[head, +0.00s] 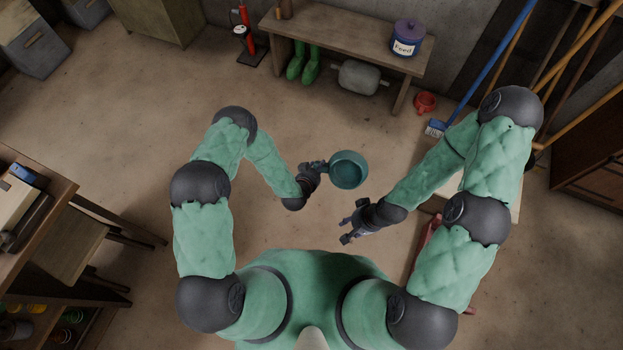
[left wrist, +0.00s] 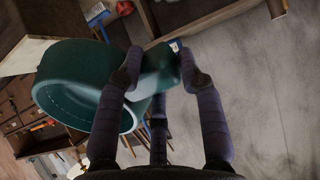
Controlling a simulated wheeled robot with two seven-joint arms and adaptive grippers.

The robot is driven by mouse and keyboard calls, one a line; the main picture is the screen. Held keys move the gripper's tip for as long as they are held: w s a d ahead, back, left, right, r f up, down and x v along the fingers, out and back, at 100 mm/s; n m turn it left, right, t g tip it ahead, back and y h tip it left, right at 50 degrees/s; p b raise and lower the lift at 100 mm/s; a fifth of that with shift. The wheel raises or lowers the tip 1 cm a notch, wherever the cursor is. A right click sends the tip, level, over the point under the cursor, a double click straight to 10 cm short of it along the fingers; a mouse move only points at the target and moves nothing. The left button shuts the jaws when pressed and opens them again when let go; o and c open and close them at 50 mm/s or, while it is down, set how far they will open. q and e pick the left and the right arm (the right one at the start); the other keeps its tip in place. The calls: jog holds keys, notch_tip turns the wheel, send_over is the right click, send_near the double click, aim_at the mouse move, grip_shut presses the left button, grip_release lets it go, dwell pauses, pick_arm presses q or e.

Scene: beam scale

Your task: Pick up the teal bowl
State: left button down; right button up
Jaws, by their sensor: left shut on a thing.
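The teal bowl (head: 348,170) is held above the floor in front of my body, near the middle of the head view. My left gripper (head: 322,167) is shut on the left side of the bowl. In the left wrist view the bowl (left wrist: 72,82) sits tilted in the picture, with the fingers of my left gripper (left wrist: 160,75) on either side of its near part. My right gripper (head: 347,229) is open and empty, below the bowl in the head view and apart from it.
A wooden bench (head: 345,45) at the back bears a blue feed pot (head: 406,40). Green boots (head: 303,64) stand under it. A red pot (head: 424,102) and a blue broom (head: 436,128) are at the right. A wooden table (head: 40,215) stands at the left. The middle floor is clear.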

pick_arm(q)
jog(key=shift+b+x, duration=0.35)
jog(key=shift+x, duration=0.75)
jog(key=shift+w+f+b, duration=0.15)
jog(key=shift+f+b, duration=0.05)
jog(key=shift+b, duration=0.2)
pick_arm(e)
jog(key=shift+f, duration=0.85)
pick_arm(q)
jog(key=s+a+f+t+b, duration=0.1)
jog(key=s+f+t+b, duration=0.1)
jog(key=f+b, duration=0.6)
jog(key=shift+s+f+h+b, duration=0.2)
jog(key=shift+s+h+b, duration=0.2)
jog(key=shift+s+b, duration=0.3)
pick_arm(e)
notch_tip(320, 180, down, 9)
jog(key=shift+f, duration=0.2)
jog(key=shift+c, duration=0.3)
